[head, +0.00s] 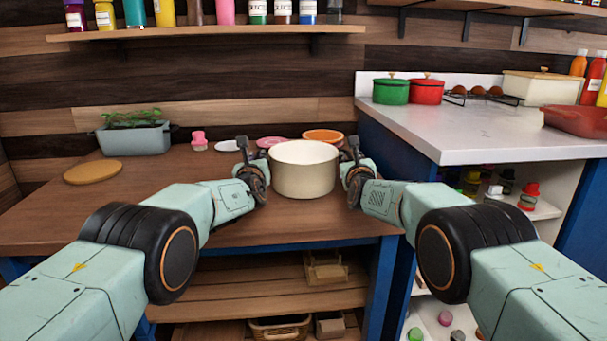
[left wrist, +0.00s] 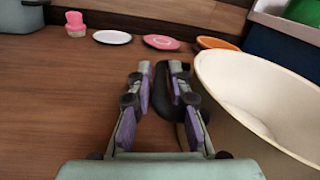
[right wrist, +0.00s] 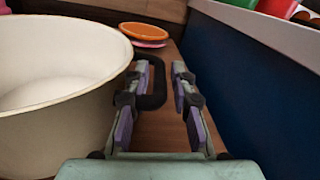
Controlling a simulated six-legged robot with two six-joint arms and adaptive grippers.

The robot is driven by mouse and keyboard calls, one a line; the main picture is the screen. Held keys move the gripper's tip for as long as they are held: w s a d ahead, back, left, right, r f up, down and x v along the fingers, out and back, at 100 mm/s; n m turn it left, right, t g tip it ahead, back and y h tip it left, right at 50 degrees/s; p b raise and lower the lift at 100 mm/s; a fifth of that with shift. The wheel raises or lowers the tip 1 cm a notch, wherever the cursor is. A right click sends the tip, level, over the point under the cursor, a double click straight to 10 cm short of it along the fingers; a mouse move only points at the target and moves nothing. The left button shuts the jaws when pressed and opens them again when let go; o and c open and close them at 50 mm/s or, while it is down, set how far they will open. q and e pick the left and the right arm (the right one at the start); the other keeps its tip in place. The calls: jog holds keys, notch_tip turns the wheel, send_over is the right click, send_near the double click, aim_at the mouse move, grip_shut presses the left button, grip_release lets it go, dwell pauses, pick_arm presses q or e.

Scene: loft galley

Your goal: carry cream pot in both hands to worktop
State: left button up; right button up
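The cream pot (head: 303,171) stands upright on the wooden table near its front edge, with dark loop handles on both sides. In the left wrist view its wall (left wrist: 215,100) is at the right; in the right wrist view its wall (right wrist: 75,125) is at the left. My left gripper (left wrist: 160,72) is open, its fingers on either side of the left handle (left wrist: 158,98). My right gripper (right wrist: 163,72) is open, its fingers on either side of the right handle (right wrist: 160,92). Small gaps show beside both handles; any contact is hard to tell.
A white counter (head: 465,135) on a blue cabinet stands at the right, with green (head: 390,91) and red (head: 427,91) pots at its back. Plates, including an orange one (head: 323,136), lie behind the cream pot. A planter (head: 135,139) and round board (head: 93,172) are at the left.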

pick_arm(q)
jog(key=shift+w, duration=0.15)
pick_arm(e)
jog(key=shift+w, duration=0.15)
pick_arm(q)
grip_shut()
pick_arm(e)
grip_shut()
pick_arm(q)
jog(key=shift+r, duration=0.15)
pick_arm(e)
jog(key=shift+r, duration=0.1)
